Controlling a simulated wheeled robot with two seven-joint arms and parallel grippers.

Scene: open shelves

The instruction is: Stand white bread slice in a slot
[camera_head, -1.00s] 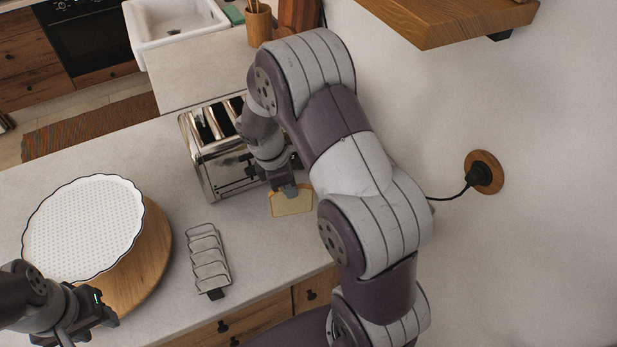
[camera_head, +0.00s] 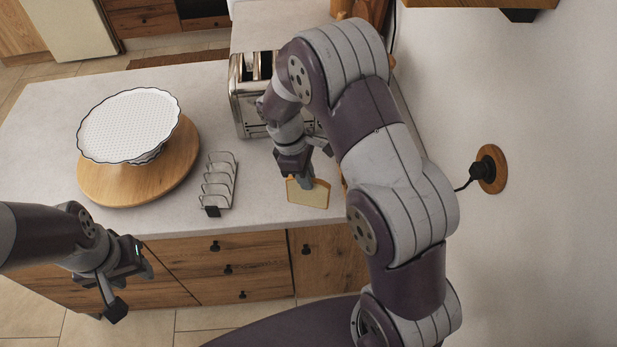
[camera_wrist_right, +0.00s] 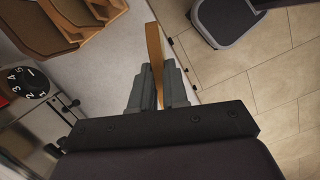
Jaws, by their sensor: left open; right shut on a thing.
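The white bread slice (camera_head: 308,193) hangs upright from my right gripper (camera_head: 306,181), which is shut on its top edge. It is held near the counter's front edge, right of the toast rack. In the right wrist view the slice (camera_wrist_right: 154,50) shows edge-on between the fingers (camera_wrist_right: 158,90). The wire toast rack (camera_head: 219,182) stands empty on the counter. The toaster (camera_head: 240,100) stands behind, its slots (camera_head: 262,66) partly hidden by my right arm. My left gripper (camera_head: 130,290) is open and empty in front of the counter, at the lower left.
A round wooden board (camera_head: 100,190) carries a white scalloped dish (camera_head: 130,125) at the left of the counter. A wall socket with a plug (camera_head: 488,168) is at the right. The counter (camera_head: 180,225) is bare around the rack.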

